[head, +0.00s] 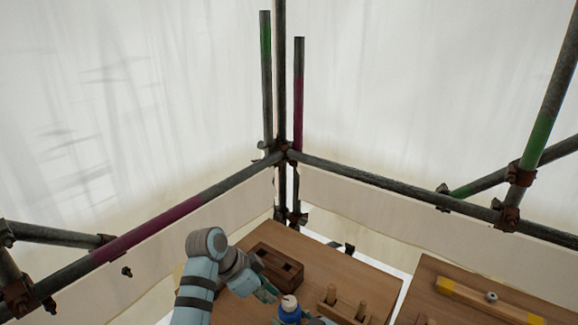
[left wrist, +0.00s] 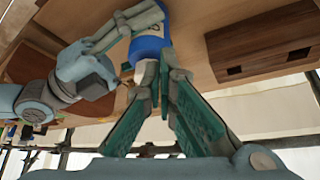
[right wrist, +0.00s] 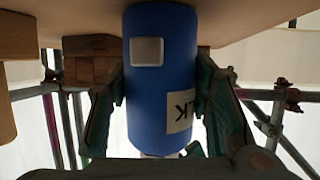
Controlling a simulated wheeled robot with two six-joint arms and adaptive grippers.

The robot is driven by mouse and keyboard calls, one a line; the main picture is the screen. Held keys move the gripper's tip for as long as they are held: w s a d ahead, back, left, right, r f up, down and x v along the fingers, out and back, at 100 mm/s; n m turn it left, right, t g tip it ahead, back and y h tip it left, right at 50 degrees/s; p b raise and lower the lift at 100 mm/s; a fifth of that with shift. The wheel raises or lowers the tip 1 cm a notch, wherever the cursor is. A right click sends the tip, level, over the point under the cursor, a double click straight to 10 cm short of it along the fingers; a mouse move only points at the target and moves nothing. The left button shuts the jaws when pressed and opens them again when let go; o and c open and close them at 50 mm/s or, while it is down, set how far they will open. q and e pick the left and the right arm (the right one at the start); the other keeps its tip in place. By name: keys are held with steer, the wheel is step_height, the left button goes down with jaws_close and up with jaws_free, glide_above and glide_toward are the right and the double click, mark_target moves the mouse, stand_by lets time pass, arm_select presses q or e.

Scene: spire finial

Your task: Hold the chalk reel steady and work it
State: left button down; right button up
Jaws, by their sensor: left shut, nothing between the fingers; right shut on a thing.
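The chalk reel (head: 289,312) is a blue cylinder with a pale top at the bottom middle of the head view. In the right wrist view the reel (right wrist: 160,75) shows a white square patch and a pale label, upside down. My right gripper (right wrist: 163,95) is shut on it, one finger on each side. My left gripper (head: 268,293) is just left of the reel's top. In the left wrist view my left gripper (left wrist: 163,78) is shut and empty, its tips close to the reel's pale end; whether they touch I cannot tell.
A dark slotted wooden block (head: 276,267) lies behind the reel on the wooden table (head: 318,262). A wooden rack with upright pegs (head: 345,306) stands to the right. A yellow-ended wooden bar (head: 488,298) lies on another board. Scaffold poles (head: 390,185) and pale sheeting enclose the back.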

arm_select(q)
step_height(320, 180, up, 4)
steer(key=shift+r, duration=0.25)
arm_select(e)
steer(key=o, duration=1.3)
